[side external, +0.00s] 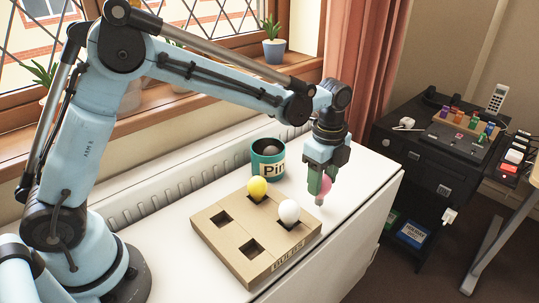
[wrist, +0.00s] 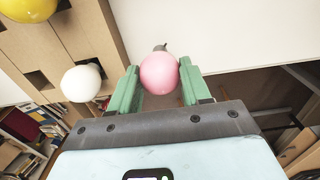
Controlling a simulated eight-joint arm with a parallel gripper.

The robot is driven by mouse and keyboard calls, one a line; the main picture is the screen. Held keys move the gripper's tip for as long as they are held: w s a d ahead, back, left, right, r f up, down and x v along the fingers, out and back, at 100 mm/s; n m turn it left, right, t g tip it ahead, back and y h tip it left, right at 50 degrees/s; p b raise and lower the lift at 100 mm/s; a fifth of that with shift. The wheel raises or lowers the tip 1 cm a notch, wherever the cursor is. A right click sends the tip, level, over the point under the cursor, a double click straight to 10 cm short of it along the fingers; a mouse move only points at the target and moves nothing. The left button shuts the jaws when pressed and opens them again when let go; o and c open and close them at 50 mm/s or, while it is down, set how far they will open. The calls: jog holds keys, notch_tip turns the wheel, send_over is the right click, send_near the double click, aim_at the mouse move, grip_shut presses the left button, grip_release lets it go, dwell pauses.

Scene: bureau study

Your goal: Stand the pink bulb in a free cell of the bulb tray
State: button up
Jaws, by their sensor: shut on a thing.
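The pink bulb (wrist: 159,73) is between the two green fingers of my gripper (wrist: 158,88) in the wrist view. In the side view my gripper (side external: 319,184) is shut on the pink bulb (side external: 324,187), which hangs with its narrow end down beyond the right edge of the bulb tray. The bulb tray (side external: 207,240) is tan with square cells. A yellow bulb (side external: 257,188) and a white bulb (side external: 289,211) stand in two cells. Two cells at the left and front, such as the left one (side external: 221,219), are empty.
A green pot (side external: 266,161) with a dark round thing inside stands behind the tray. The white worktop (side external: 352,185) is clear right of the tray, up to its edge. A dark cabinet (side external: 433,165) stands beyond it.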

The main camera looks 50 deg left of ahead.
jog(key=shift+r, duration=4.25)
jog(key=shift+s+a+r, duration=0.25)
jog(key=shift+s+a, duration=0.05)
jog(key=shift+s, duration=0.15)
jog(key=s+a+n, duration=0.1)
jog(key=s+a, duration=0.4)
jog(key=s, duration=0.5)
jog(key=s+a+n, duration=0.2)
jog(key=s+a, duration=0.2)
jog(key=s, duration=0.6)
notch_tip(320, 180, down, 6)
jog(key=shift+w, duration=0.25)
jog(key=shift+a+f, duration=0.1)
jog(key=shift+f, duration=1.8)
jog(key=o, duration=1)
jog(key=shift+c, duration=0.2)
